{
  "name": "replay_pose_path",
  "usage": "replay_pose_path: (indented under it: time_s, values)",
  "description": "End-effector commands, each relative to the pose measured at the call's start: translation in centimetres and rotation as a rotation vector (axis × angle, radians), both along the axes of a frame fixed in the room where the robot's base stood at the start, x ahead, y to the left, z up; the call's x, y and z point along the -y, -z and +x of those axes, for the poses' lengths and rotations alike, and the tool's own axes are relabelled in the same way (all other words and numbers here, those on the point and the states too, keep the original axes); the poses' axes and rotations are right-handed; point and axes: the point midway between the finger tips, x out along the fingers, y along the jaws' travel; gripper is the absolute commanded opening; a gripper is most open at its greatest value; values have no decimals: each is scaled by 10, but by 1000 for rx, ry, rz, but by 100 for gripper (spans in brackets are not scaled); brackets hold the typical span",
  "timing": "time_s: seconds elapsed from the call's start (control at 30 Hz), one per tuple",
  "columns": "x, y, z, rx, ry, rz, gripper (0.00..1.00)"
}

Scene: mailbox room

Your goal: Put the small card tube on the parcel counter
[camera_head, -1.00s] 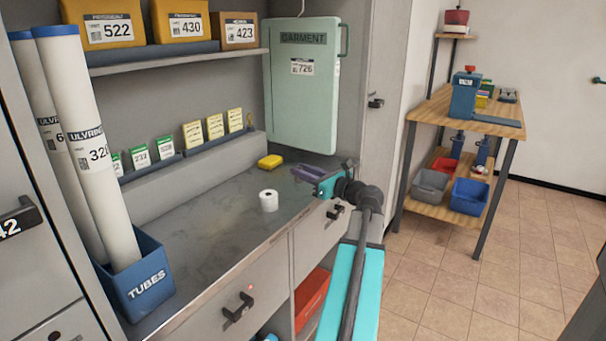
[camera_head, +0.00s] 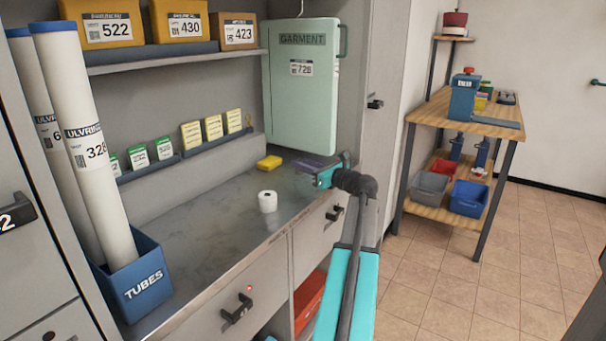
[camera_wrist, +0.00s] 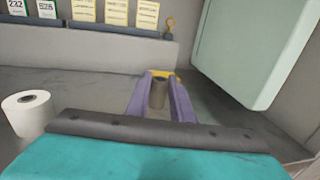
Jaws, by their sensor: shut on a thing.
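My gripper (camera_head: 308,166) with purple fingers is over the right part of the grey counter (camera_head: 215,225), in front of the green garment case. In the wrist view the gripper (camera_wrist: 160,97) is shut on the small card tube (camera_wrist: 158,94), a short grey-brown upright cylinder between the fingers. I cannot make out the tube in the head view. I cannot tell whether its bottom touches the counter. The counter also shows in the wrist view (camera_wrist: 85,90).
A white roll (camera_head: 267,201) stands on the counter left of my gripper. A yellow object (camera_head: 270,162) lies behind it. The hanging garment case (camera_head: 302,95) is close behind my gripper. A blue tubes bin (camera_head: 140,280) stands at left. A wooden bench (camera_head: 430,108) is at right.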

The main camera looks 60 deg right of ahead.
Motion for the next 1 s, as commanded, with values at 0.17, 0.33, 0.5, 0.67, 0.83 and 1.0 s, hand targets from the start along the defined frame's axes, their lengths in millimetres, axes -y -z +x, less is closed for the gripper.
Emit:
replay_pose_path:
  time_s: [0.17, 0.33, 0.5, 0.67, 0.83, 1.0]
  values:
    - [0, 0, 0, 0, 0, 0, 0]
    - [8, 1, 5, 0, -1, 0, 0]
    - [7, 23, 5, 0, -1, 2, 0]
    - [7, 36, 5, 0, -1, 1, 0]
    - [7, 36, 5, 0, -1, 0, 0]
    - [7, 36, 5, 0, -2, 0, 0]
